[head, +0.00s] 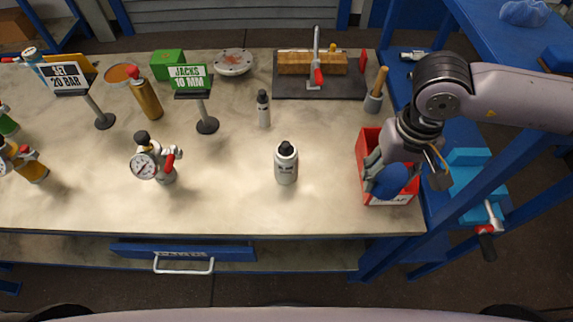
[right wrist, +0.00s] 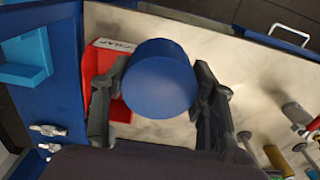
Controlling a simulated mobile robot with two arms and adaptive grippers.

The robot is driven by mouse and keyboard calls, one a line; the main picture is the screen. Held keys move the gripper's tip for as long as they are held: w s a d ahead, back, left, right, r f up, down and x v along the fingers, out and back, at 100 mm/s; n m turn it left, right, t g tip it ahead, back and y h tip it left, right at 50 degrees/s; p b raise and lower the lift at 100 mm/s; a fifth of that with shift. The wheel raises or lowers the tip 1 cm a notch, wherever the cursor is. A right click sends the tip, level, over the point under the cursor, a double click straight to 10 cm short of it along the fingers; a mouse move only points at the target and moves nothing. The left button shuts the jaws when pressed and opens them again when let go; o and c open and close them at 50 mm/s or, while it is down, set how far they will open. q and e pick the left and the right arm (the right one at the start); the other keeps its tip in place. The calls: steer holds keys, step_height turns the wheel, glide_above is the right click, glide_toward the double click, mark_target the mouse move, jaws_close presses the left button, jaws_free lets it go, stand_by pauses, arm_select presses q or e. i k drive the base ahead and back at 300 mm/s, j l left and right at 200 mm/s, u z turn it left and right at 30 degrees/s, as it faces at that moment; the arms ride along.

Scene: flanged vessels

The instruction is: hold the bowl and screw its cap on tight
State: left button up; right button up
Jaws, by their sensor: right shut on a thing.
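My right gripper (head: 392,178) is over the red bin at the right of the bench in the head view. It is shut on a smooth blue round piece (head: 395,181). In the right wrist view the blue piece (right wrist: 159,80) sits between the two dark fingers (right wrist: 158,100), its flat round face toward the camera. I cannot tell whether this piece is the bowl or its cap. No other part is seen joined to it. My left gripper is not in view.
The red bin (head: 366,150) stands at the bench's right end. A grey bottle (head: 286,168), a gauge fitting (head: 145,167), sign stands and a clamp block (head: 318,88) stand on the bench (head: 235,205). The bench front between bottle and bin is clear.

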mark_target(285, 168)
steer(key=k+j+z, duration=0.55)
steer(key=z, duration=0.2)
steer(key=k+j+z, duration=0.35)
